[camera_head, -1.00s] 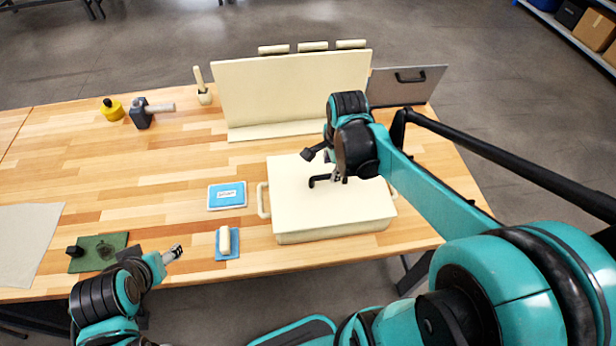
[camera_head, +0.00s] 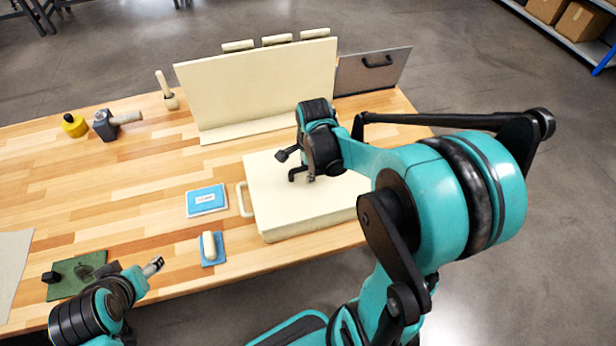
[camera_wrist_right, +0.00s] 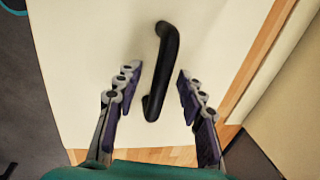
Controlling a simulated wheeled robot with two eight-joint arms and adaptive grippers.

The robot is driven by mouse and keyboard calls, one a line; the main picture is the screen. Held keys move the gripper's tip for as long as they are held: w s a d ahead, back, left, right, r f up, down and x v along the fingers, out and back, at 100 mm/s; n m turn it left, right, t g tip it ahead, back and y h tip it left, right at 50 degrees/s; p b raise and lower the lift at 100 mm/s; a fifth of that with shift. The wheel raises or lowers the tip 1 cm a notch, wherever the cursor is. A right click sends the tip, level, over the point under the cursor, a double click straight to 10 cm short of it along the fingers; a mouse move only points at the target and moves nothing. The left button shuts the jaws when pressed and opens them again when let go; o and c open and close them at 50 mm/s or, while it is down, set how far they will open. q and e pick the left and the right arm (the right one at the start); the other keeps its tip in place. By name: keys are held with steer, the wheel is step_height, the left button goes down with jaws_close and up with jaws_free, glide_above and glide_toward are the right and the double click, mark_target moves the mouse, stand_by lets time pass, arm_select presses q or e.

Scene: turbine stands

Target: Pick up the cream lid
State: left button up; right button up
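The cream lid (camera_head: 275,199) lies flat on top of a cream box at the front right of the table. In the right wrist view the lid (camera_wrist_right: 90,75) fills the middle, with a black bar handle (camera_wrist_right: 161,70) on it. My right gripper (camera_head: 297,168) is over the lid, pointing down. In its wrist view the right gripper (camera_wrist_right: 152,82) is open, with the handle between its spread fingers, and no contact is visible. My left gripper (camera_head: 153,266) hangs by the table's front edge, away from the lid; its finger gap is too small to judge.
A tall cream panel (camera_head: 255,85) stands behind the box, beside a grey panel with a black handle (camera_head: 375,70). A side handle (camera_head: 244,199) sticks out left of the box. A blue-white box (camera_head: 207,200) and a blue brush (camera_head: 212,248) lie left of it.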

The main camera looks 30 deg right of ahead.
jaws_close()
steer(key=shift+r, duration=0.15)
steer(key=shift+r, duration=0.2)
step_height(320, 180, up, 4)
steer(key=shift+p, duration=0.75)
steer(key=s+d+r, duration=0.2)
steer(key=d+r, duration=0.1)
steer(key=d, duration=0.2)
steer(key=s+d+r+p, duration=0.1)
steer(key=s+d+r, duration=0.1)
steer(key=d, duration=0.4)
steer(key=shift+s+r+p, duration=0.25)
steer(key=shift+r+p, duration=0.05)
steer(key=shift+r, duration=0.4)
steer(key=c, duration=0.8)
jaws_free()
steer(key=shift+a, duration=0.1)
jaws_close()
